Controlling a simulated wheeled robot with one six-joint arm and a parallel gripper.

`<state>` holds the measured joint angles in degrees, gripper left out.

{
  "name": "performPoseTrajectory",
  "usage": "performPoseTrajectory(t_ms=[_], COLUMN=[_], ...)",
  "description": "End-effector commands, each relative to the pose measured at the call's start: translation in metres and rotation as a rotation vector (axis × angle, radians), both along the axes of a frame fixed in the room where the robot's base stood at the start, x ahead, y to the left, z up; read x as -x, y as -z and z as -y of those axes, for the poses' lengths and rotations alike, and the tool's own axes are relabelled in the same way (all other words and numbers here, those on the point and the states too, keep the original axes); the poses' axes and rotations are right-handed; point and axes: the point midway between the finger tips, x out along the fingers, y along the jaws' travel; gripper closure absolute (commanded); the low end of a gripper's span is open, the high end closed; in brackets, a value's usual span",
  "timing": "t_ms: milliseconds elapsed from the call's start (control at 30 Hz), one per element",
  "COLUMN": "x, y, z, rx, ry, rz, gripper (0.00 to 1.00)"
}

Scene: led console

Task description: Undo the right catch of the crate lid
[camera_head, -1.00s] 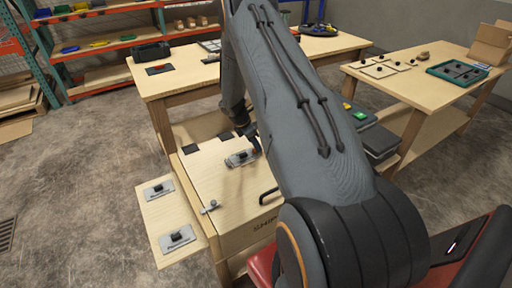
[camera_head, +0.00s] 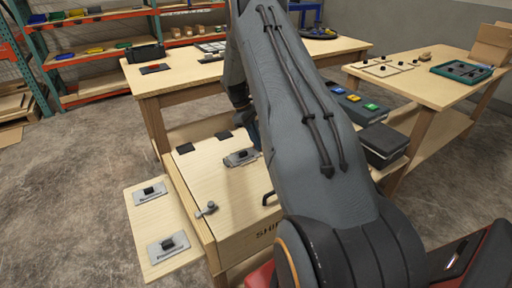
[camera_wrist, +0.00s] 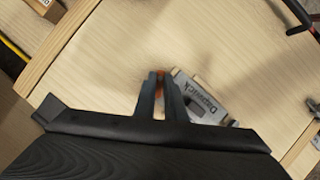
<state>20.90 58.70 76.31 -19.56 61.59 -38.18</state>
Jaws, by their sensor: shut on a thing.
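The wooden crate lid (camera_head: 225,183) lies flat and closed in the head view. A grey catch lever (camera_head: 206,209) sits at its front left edge and shows partly in the wrist view (camera_wrist: 314,107). The gripper is largely hidden in the head view.
Two plates with black knobs (camera_head: 150,191) (camera_head: 168,244) lie on a board left of the crate. A workbench (camera_head: 190,77) stands behind. Dark cases (camera_head: 383,143) and a side table (camera_head: 425,88) are at right.

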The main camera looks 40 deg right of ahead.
Motion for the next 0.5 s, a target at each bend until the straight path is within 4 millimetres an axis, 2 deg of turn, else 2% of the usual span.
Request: performPoseTrajectory(t_ms=[500], x=[-0.0027], y=[0.0009], z=[0.0059], rx=[0.002], ry=[0.428], rz=[0.002], gripper=[1.0])
